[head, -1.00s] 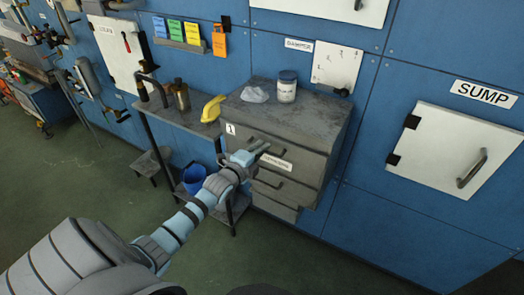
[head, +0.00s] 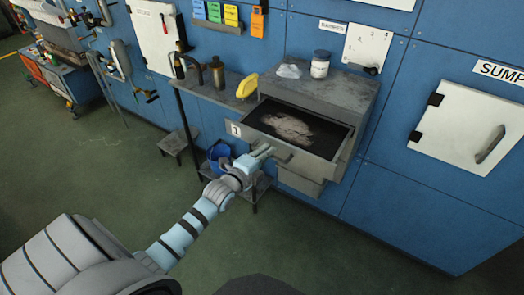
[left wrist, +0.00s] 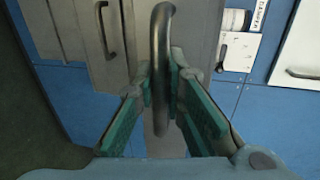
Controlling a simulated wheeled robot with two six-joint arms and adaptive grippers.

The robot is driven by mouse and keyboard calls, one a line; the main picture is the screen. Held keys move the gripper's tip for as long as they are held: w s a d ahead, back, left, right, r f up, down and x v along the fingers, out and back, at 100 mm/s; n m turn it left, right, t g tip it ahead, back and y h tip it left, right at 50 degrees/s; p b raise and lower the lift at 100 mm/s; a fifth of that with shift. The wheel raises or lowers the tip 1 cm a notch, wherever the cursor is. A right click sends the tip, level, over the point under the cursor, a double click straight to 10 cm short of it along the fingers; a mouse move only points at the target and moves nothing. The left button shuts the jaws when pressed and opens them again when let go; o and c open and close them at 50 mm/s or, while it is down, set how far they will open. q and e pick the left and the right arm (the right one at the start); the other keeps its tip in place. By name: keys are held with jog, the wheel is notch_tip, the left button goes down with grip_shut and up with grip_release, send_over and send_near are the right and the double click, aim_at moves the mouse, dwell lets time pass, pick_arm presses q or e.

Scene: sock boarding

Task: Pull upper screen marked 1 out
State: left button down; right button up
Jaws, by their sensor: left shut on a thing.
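The upper screen marked 1 (head: 335,149) is a grey drawer-like tray. It stands well out of the grey cabinet (head: 352,92), and a pale, sandy patch of material (head: 288,127) lies on its dark inside. The label 1 (head: 236,129) is on its front left corner. My left gripper (head: 264,152) is at the front of the screen, shut on its bar handle (head: 282,155). In the left wrist view the metal handle (left wrist: 160,45) runs between the two green-padded fingers (left wrist: 161,85). My right gripper is out of view.
A yellow object (head: 247,85) lies on the side bench. A blue bucket (head: 220,154) and a stool (head: 178,144) stand below. Green floor in front is free.

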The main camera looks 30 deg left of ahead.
pick_arm(q)
jog(key=shift+s, duration=0.25)
jog(key=c, duration=1.7)
grip_release()
jog(key=shift+w, duration=0.1)
jog(key=shift+o, duration=0.2)
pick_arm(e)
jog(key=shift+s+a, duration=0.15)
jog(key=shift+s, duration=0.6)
pick_arm(q)
jog(key=v, duration=1.2)
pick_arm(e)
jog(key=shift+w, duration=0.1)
